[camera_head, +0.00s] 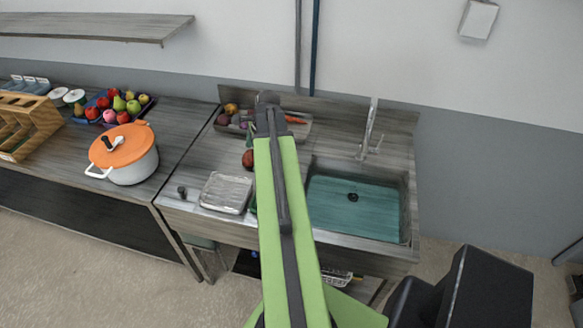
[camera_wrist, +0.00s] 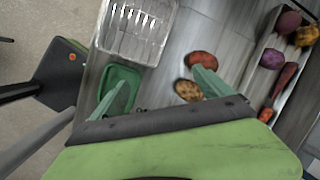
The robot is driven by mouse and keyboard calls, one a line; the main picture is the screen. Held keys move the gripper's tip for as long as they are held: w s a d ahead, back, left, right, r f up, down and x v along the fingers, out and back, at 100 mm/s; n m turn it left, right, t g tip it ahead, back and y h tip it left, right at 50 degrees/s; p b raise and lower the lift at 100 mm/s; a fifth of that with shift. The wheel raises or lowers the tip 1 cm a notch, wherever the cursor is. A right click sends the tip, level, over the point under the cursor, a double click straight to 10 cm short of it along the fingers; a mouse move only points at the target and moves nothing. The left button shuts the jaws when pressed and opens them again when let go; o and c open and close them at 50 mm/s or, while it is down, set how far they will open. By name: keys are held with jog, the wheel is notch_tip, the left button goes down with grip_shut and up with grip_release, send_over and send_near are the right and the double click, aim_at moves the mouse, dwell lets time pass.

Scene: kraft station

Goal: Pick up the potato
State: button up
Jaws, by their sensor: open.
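In the wrist view, a speckled yellow-brown potato (camera_wrist: 188,90) lies on the grey counter, close beside the right finger of my gripper (camera_wrist: 160,78). A reddish-brown tuber (camera_wrist: 201,60) lies just beyond it, partly behind that fingertip. My gripper's two green fingers are spread wide with nothing held between them. I cannot tell how high the fingers are above the counter. In the head view, the reddish tuber (camera_head: 248,159) shows left of my green arm. The speckled potato is not visible there, and my arm hides most of my gripper.
A metal-look tray (camera_head: 227,192) sits on the counter's left front. A green container (camera_wrist: 121,82) is near the left finger. A vegetable tray (camera_head: 302,137) stands at the back. The sink (camera_head: 352,207) is on the right. A white pot (camera_head: 133,165) stands on the left table.

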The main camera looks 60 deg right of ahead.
jog(key=s+d+m+t+h, duration=0.1)
jog(key=s+d+m, duration=0.9)
jog(key=s+d, duration=0.45)
jog(key=b+x, duration=1.1)
jog(key=shift+w+a+f, duration=0.2)
jog(key=shift+w+f, duration=0.05)
jog(key=shift+w+r, duration=0.1)
